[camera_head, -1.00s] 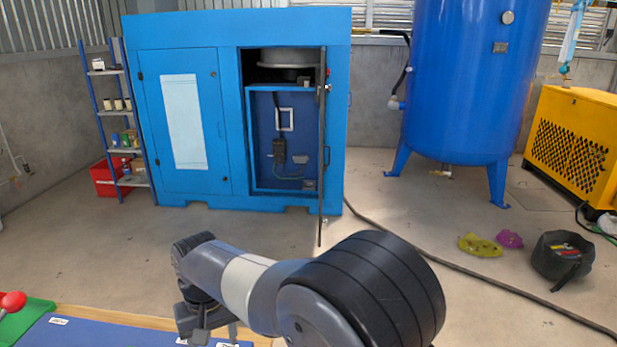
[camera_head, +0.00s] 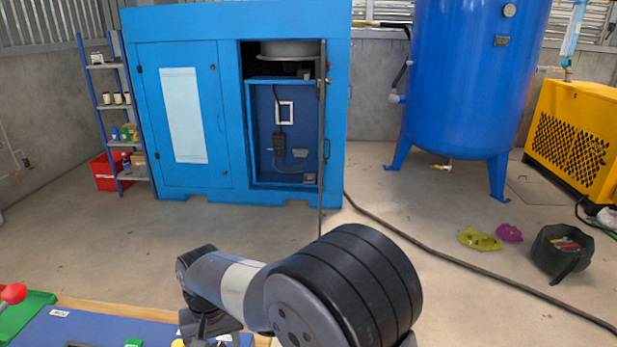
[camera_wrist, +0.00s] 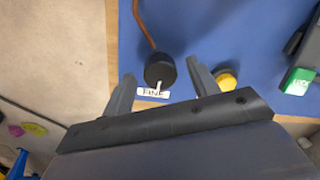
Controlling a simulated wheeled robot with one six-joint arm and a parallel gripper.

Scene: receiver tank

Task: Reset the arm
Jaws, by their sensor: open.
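My gripper (camera_wrist: 161,70) is open in the wrist view, with its two grey fingers spread apart over the blue mat (camera_wrist: 190,25). A black round-headed object (camera_wrist: 160,68) with a thin brown rod shows between the fingers. It is not gripped, and I cannot tell how far below the fingertips it is. In the head view my arm reaches over the workbench at the bottom left. My gripper (camera_head: 208,338) there is partly cut off by the lower edge.
The wrist view shows a white label (camera_wrist: 152,93), a yellow round piece (camera_wrist: 226,80) and a green lettered block (camera_wrist: 298,80). A blue cabinet (camera_head: 185,30) with an open door, a blue tank (camera_head: 460,80) and a yellow machine (camera_head: 580,105) stand beyond.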

